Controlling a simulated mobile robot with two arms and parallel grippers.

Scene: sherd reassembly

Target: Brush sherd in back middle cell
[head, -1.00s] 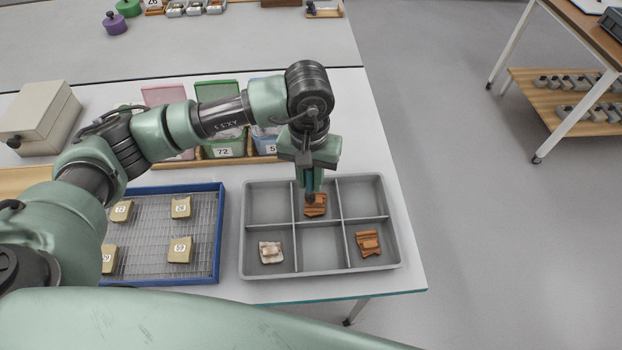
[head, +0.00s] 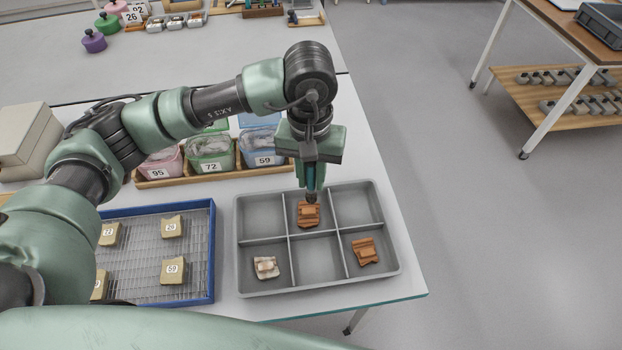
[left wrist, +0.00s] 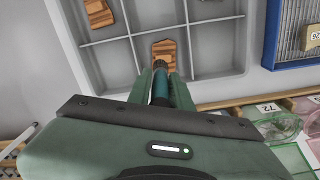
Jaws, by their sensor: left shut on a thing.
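The orange-brown sherd (head: 308,215) lies in the back middle cell of the grey divided tray (head: 240,250). My left gripper (head: 311,186) is above that cell, pointing down, shut on a dark teal brush (head: 311,198). The brush's tip is at the sherd's back edge; I cannot tell if it touches. In the left wrist view the brush (left wrist: 160,85) sits between the fingers, its end by the sherd (left wrist: 164,52). A pale sherd (head: 266,267) lies in the front left cell and another orange sherd (head: 366,251) in the front right cell. My right gripper is out of view.
A blue-rimmed mesh tray (head: 211,250) with numbered tan pieces stands left of the grey tray. Numbered pink, green and blue tubs (head: 211,153) stand in a wooden holder behind. A beige box (head: 25,140) is at far left. The table's right edge is close to the tray.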

